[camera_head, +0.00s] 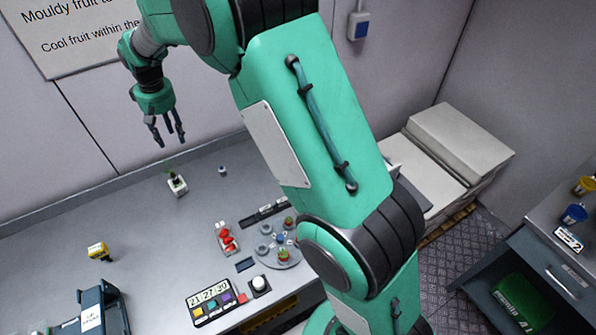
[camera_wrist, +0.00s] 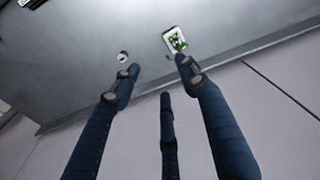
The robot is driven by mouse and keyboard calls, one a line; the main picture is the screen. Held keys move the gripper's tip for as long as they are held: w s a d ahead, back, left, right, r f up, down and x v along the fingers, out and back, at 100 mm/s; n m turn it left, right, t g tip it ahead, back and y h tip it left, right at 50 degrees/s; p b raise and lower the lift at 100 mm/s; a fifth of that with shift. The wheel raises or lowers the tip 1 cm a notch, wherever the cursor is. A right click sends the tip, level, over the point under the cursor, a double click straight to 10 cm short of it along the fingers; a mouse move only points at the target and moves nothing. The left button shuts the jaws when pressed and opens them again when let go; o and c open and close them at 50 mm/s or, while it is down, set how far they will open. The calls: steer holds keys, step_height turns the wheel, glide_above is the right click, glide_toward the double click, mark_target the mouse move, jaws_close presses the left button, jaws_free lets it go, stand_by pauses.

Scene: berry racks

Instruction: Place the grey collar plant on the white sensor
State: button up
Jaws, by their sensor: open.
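A small green plant (camera_head: 172,173) is on a white block-like item (camera_head: 178,188), which may be the white sensor, at the back of the grey bench. In the wrist view, the plant (camera_wrist: 176,43) sits over a white square (camera_wrist: 168,36); its collar colour cannot be made out. Other small plants (camera_head: 282,253) stand on a round grey tray (camera_head: 291,263); their collar colours are too small to be sure of. My gripper (camera_head: 168,138) hangs above the bench's back edge, its fingers apart and empty, above the plant and touching nothing. The fingertips (camera_wrist: 158,72) point towards it in the wrist view.
A small pale item with a dark top (camera_head: 222,171) stands right of the plant. A red-topped punnet (camera_head: 227,239), a timer (camera_head: 209,303), a white knob (camera_head: 260,285), a yellow block (camera_head: 98,251) and a dark stand (camera_head: 101,312) occupy the bench. The wall rises close behind.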

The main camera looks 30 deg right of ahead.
steer(key=s+d+r+m+t, duration=0.1)
steer(key=s+d+r, duration=0.5)
steer(key=s+r, duration=0.4)
steer(key=s+d+r+m+t, duration=0.1)
steer(key=s+d+r, duration=0.6)
steer(key=s, duration=0.4)
steer(key=s+d+m+t, duration=0.1)
steer(key=s+d, duration=0.2)
steer(key=s, duration=0.9)
steer(key=s+d+t, duration=0.1)
steer(key=s+d, duration=0.2)
steer(key=s, duration=1)
steer(key=shift+d+m+t+h, duration=0.3)
steer(key=shift+m, duration=0.1)
steer(key=shift+f, duration=0.1)
step_height(320, 180, down, 5)
steer(key=b, duration=0.5)
steer(key=shift+f, duration=0.1)
